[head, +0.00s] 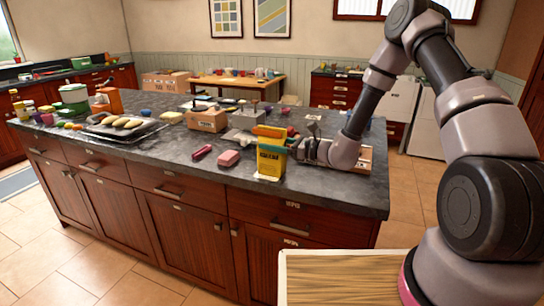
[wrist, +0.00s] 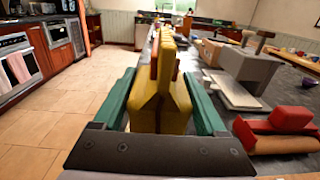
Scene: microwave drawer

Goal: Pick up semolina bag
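The semolina bag appears to be the yellow packet (head: 271,163) standing upright near the front edge of the dark counter, with dark printing on its face. My gripper (head: 274,134) reaches it from the right, level with its upper part. In the wrist view the yellow bag (wrist: 165,105) lies between the two green fingers of my gripper (wrist: 160,90), one on each side. The bag nearly fills the space between them. I cannot tell whether both fingers touch it. Part of the bag's upper face is hidden by a finger in the head view.
A pink block (head: 229,158) and a dark red item (head: 202,152) lie left of the bag. A cardboard box (head: 207,120) and a baking tray (head: 120,127) with loaves are farther left. In the wrist view a red-topped item (wrist: 280,130) sits close right of my gripper.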

